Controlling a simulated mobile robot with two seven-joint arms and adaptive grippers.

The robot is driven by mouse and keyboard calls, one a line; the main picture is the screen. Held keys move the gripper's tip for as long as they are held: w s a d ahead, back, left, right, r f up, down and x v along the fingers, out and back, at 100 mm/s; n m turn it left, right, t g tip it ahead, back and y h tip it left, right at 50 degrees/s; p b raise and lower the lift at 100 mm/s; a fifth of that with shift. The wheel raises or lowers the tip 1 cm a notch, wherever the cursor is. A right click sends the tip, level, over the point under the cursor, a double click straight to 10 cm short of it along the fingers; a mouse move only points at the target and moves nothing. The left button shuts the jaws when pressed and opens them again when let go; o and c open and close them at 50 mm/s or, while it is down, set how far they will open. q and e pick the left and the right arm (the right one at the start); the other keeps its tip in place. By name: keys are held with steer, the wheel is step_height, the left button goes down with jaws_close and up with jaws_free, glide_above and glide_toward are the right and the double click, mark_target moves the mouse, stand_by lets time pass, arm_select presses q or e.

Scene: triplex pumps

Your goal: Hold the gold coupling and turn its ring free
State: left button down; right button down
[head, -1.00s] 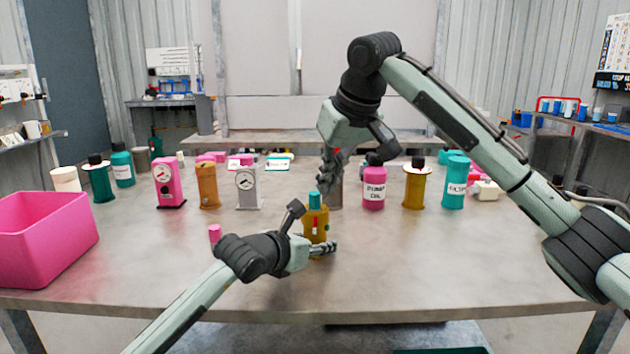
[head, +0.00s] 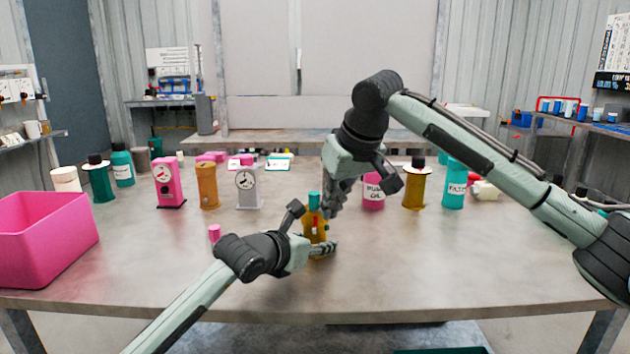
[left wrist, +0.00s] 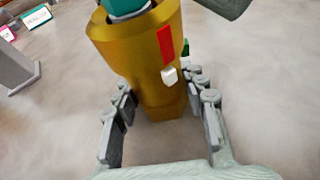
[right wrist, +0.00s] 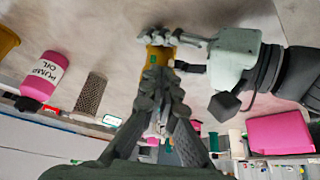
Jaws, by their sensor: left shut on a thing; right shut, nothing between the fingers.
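The gold coupling (head: 318,232) stands upright near the middle of the table, with a teal top (head: 314,200) and a red patch on its side. In the left wrist view the coupling (left wrist: 150,60) is between the fingers of my left gripper (left wrist: 160,88), which is shut on its lower body; a white knob and a small green part show on its side. My right gripper (head: 334,206) is shut and empty, close beside the coupling's upper part. In the right wrist view its fingertips (right wrist: 157,82) partly hide the coupling (right wrist: 158,57); I cannot tell whether they touch it.
A pink bin (head: 40,240) stands at the left edge. A small pink piece (head: 215,233) lies left of my left gripper. Pink, orange and grey gauge units (head: 249,188) stand behind it. A pink oil bottle (head: 373,193) is behind my right gripper. The table's front right is clear.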

steer(key=shift+f, duration=0.55)
arm_select(q)
steer(key=shift+d, duration=0.1)
arm_select(e)
steer(key=shift+w+a, duration=0.35)
steer(key=shift+w, duration=0.15)
stand_by(0.5)
arm_select(q)
steer(key=shift+s+d, duration=0.25)
steer(key=shift+d, duration=0.05)
arm_select(e)
steer(key=shift+s+a, duration=0.1)
steer(key=shift+a, duration=0.2)
stand_by(0.5)
steer(key=shift+s+d, duration=0.1)
steer(key=shift+s, duration=0.05)
steer(key=shift+s+d, duration=0.15)
steer(key=shift+s, duration=0.05)
arm_select(q)
steer(key=shift+w+a, duration=0.25)
steer(key=shift+a, duration=0.15)
arm_select(e)
step_height(320, 180, up, 6)
steer(key=shift+d, duration=0.1)
arm_select(q)
steer(key=c, duration=0.8)
jaws_free()
